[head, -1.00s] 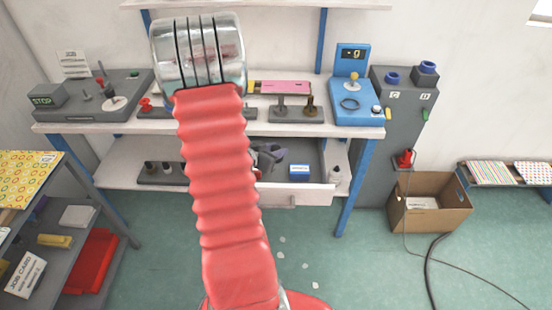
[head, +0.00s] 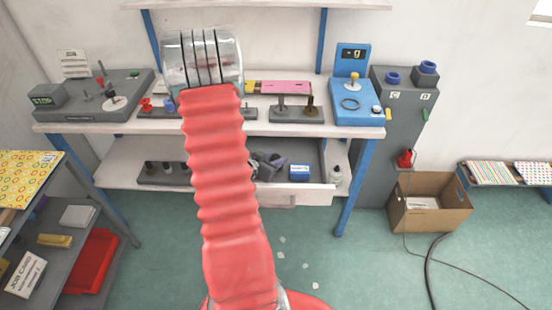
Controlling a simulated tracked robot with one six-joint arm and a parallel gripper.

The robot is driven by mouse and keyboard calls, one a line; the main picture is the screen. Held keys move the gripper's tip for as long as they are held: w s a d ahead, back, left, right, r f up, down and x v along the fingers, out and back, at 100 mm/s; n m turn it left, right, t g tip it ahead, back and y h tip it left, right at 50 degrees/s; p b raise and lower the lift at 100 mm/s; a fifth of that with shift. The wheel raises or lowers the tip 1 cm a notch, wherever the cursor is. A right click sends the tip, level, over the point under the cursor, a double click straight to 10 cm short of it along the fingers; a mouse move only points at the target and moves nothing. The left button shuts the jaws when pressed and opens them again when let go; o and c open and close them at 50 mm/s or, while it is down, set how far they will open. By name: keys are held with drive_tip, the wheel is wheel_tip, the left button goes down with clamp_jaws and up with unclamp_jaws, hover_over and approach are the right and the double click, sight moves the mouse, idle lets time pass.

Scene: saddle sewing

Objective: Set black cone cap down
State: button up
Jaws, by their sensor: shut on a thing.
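My gripper is not in view. My own arm rises through the middle of the picture and hides whatever is behind it. No black cone cap can be made out for certain. A small dark shape and a grey-purple shape (head: 272,165) show just right of my arm, over the open drawer. I cannot tell what they are.
The open drawer (head: 305,195) also holds a blue-and-white box (head: 299,172). A white bottle (head: 336,175) stands to its right. The workbench (head: 250,128) carries a grey stand (head: 297,115) and a blue device (head: 356,100). A cardboard box (head: 430,210) is on the floor.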

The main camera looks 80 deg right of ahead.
drive_tip(key=shift+f, duration=0.55)
drive_tip(key=o, duration=1)
drive_tip(key=shift+r, duration=0.15)
drive_tip(key=shift+r, duration=0.45)
drive_tip(key=v, duration=1.2)
drive_tip(key=shift+w, duration=0.15)
